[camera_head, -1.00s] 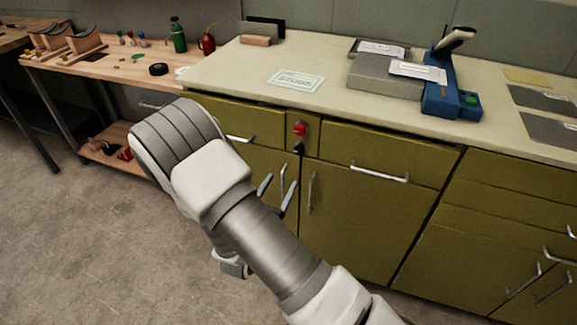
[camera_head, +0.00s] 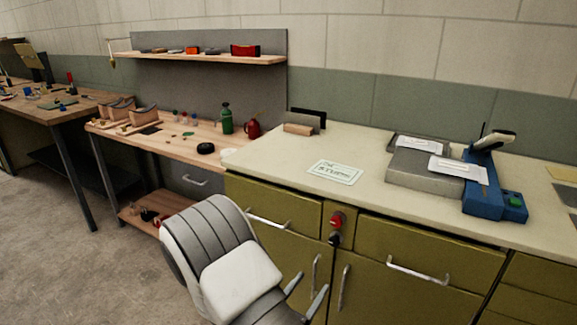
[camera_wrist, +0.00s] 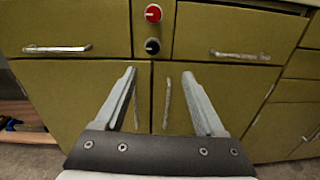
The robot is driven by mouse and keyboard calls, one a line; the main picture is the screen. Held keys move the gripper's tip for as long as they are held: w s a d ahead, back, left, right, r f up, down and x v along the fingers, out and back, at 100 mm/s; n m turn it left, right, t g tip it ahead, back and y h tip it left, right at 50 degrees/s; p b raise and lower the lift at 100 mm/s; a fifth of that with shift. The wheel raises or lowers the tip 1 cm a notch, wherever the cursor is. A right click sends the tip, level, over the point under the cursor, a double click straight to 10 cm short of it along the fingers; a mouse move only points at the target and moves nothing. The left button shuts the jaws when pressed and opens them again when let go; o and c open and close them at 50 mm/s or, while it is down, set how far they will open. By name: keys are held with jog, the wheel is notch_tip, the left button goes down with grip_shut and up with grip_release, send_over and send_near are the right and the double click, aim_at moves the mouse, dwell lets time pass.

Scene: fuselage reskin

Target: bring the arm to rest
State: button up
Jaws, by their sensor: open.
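My gripper (camera_wrist: 160,98) is open and empty in the wrist view, its two grey fingers apart in front of the olive cabinet doors. In the head view my gripper (camera_head: 307,292) shows only in part, its fingers low in front of the cabinet front. My arm is bent, with its rounded grey and white elbow section at the bottom middle of the head view. The rest of the arm is cut off by the lower edge.
An olive cabinet (camera_head: 280,208) with handles, a red knob (camera_head: 337,219) and a pale worktop (camera_head: 290,158) stands close in front. A blue machine (camera_head: 485,185) is on the worktop. A wooden bench (camera_head: 180,143) stands at left; grey floor (camera_head: 60,240) is clear there.

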jog(key=s+d+r+m+g+h, duration=0.2)
jog(key=d+r+m+g+h, duration=0.25)
jog(key=d+r+m, duration=0.25)
jog(key=s+d+r+m+g+y, duration=0.3)
jog(key=s+d+r+m+g, duration=0.15)
jog(key=s+m, duration=0.3)
jog(key=s+d+r+m+g+y, duration=0.3)
jog(key=s+d+m+g+y, duration=0.1)
jog(key=s+m+g, duration=0.3)
jog(key=s+a+r+m+t+y, duration=0.5)
jog(key=a+r+m+t+y, duration=0.1)
jog(key=a+r+m+y, duration=0.15)
notch_tip(320, 180, up, 19)
jog(key=p, duration=1.7)
jog(key=shift+t+p, duration=0.3)
jog(key=shift+p, duration=0.1)
jog(key=shift+d, duration=0.1)
